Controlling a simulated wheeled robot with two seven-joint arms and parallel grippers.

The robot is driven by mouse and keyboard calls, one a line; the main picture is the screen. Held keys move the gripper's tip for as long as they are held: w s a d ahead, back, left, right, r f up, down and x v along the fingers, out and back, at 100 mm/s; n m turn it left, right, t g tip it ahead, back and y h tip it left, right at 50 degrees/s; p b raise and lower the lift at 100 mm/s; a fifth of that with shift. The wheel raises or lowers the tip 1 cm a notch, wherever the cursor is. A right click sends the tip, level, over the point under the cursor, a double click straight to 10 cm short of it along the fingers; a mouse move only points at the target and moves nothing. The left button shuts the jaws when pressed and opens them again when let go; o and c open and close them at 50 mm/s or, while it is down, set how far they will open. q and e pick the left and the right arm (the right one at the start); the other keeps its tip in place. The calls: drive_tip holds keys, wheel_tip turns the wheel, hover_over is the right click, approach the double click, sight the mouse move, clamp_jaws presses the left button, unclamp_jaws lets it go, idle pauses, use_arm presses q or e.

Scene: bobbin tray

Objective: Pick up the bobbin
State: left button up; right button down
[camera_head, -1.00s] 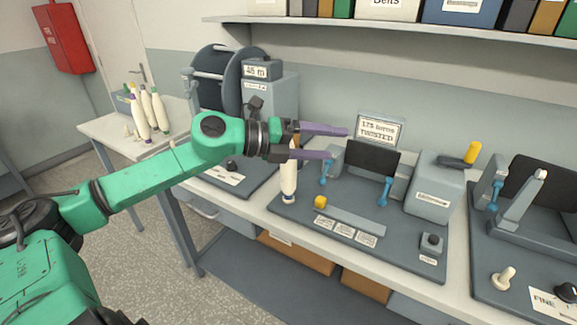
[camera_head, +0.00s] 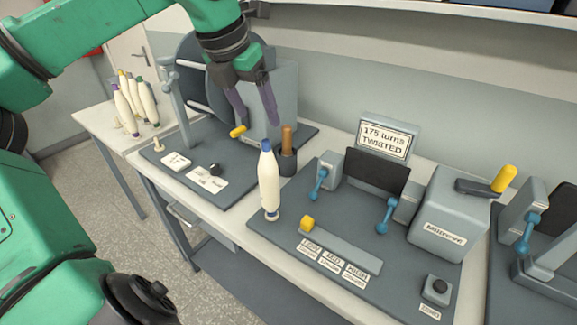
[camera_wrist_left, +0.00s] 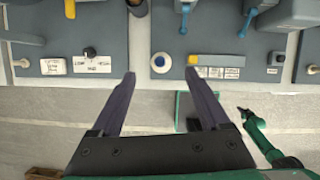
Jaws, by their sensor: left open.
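A white bobbin (camera_head: 268,182) with a blue tip and blue foot stands upright at the left front corner of the twisting station's grey base. My left gripper (camera_head: 258,120) is open and empty, pointing down, above and behind the bobbin in the head view. In the left wrist view the bobbin (camera_wrist_left: 160,62) is seen from its blue end, lined up between the two open fingers (camera_wrist_left: 160,74), just past their tips. No contact shows. A green arm in the left wrist view ends in a small dark part (camera_wrist_left: 243,112); its jaw state is unclear.
A wooden-handled tool in a dark cup (camera_head: 287,160) stands close behind the bobbin. A yellow knob (camera_head: 307,223) and a sign reading 175 turns twisted (camera_head: 388,138) are to its right. Several other bobbins (camera_head: 135,100) stand at the far left. A shelf (camera_head: 440,14) runs above.

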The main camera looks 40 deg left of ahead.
sight(270, 154)
use_arm(q)
wheel_tip(270, 154, down, 4)
drive_tip(key=shift+s+a+p, duration=0.1)
drive_tip(key=shift+s+p, duration=0.05)
drive_tip(key=shift+p, duration=0.6)
drive_tip(key=x, duration=0.3)
drive_tip(key=shift+f+p, duration=0.1)
drive_tip(key=shift+p, duration=0.3)
drive_tip(key=p+x, duration=0.1)
drive_tip(key=x, duration=0.1)
drive_tip(key=p+x, duration=0.2)
drive_tip(key=x, duration=0.1)
drive_tip(key=shift+w+f, duration=0.15)
drive_tip(key=shift+w, duration=0.4)
drive_tip(key=shift+f, duration=0.4)
drive_tip(key=shift+w, duration=0.1)
clamp_jaws()
use_arm(e)
drive_tip(key=r, duration=0.1)
drive_tip(key=s+r, duration=0.1)
drive_tip(key=r, duration=0.1)
drive_tip(key=s+r, duration=0.1)
drive_tip(key=r, duration=0.1)
drive_tip(key=shift+s, duration=0.25)
use_arm(q)
drive_tip(key=shift+f, duration=0.2)
